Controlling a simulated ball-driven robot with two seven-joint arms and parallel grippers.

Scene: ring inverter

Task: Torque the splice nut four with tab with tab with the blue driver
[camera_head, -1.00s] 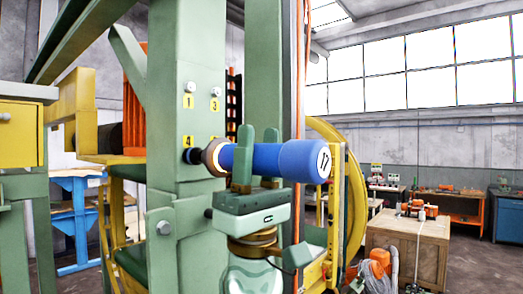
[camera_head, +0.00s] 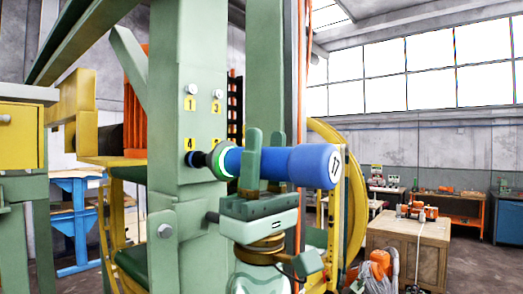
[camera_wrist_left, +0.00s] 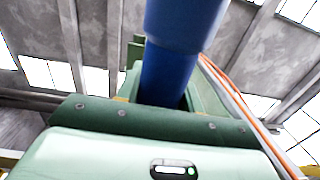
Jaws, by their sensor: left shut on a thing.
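The blue driver (camera_head: 310,165) lies roughly level, its dark tip (camera_head: 198,159) at the green post beside the yellow 4 label (camera_head: 189,143). The splice nut four is hidden behind the tip, so I cannot tell how they fit. A ring (camera_head: 222,160) near the driver's front glows green. The driver's round end cap bears a 17. My left gripper (camera_head: 263,145) is shut on the driver's body, fingers upright on either side. In the left wrist view the blue driver (camera_wrist_left: 180,45) runs up from the gripper. My right gripper is not in view.
The green post (camera_head: 178,60) also carries nuts beside the yellow labels 1 (camera_head: 190,104) and 3 (camera_head: 216,107). A yellow wheel (camera_head: 352,190) stands close behind the driver. A wooden crate (camera_head: 408,250) and benches stand farther right, with open floor around.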

